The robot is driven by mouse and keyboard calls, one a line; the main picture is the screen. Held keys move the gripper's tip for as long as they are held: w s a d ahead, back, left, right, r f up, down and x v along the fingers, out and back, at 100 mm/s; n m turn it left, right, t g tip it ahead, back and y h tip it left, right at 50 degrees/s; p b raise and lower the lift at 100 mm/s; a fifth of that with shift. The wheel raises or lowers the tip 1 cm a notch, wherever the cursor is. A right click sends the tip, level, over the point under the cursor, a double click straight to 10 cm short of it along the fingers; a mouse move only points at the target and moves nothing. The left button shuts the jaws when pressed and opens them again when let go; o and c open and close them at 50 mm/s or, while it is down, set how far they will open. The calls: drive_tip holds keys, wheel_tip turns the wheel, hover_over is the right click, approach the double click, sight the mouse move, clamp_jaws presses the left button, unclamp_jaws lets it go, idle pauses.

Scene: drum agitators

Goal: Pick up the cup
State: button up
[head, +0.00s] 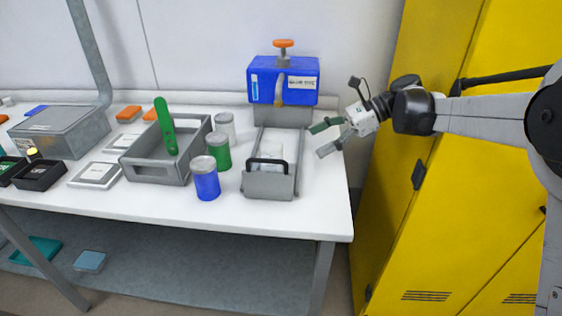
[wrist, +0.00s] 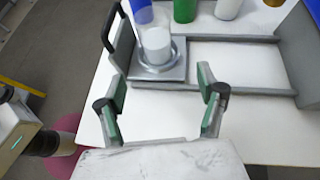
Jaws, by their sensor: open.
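The cup (wrist: 156,46) looks clear with white contents and stands upright on a round silver holder (wrist: 158,68) at one end of a grey tray in the wrist view. In the head view the pale cup (head: 271,152) is small and faint, inside the grey tray (head: 270,186) behind its black handle. My gripper (head: 322,138) is open and empty, to the right of the tray above the right part of the table. In the wrist view my gripper (wrist: 162,88) has its two green-padded fingers spread, apart from the cup, which lies beyond them.
A blue machine (head: 284,82) with an orange knob stands at the tray's back end. Blue (head: 206,182), green (head: 218,153) and white (head: 225,128) jars stand left of the tray. A grey bin (head: 158,172) holds a green tool. Yellow cabinets (head: 415,235) stand at the right.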

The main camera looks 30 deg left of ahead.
drive_tip(key=shift+g, duration=0.3)
drive_tip(key=x, duration=0.9)
drive_tip(key=shift+w+a+f+b, duration=0.15)
drive_tip(key=shift+w+b, duration=0.1)
drive_tip(key=shift+b, duration=0.15)
drive_tip(key=shift+s+d+b+x, duration=0.1)
drive_tip(key=shift+s+b+x, duration=0.1)
drive_tip(key=shift+x, duration=1.2)
drive_tip(key=shift+s+d+b+x, duration=0.1)
drive_tip(key=shift+s+b+x, duration=0.05)
drive_tip(key=shift+x, duration=1.2)
drive_tip(key=c, duration=1.4)
drive_tip(key=shift+r, duration=0.35)
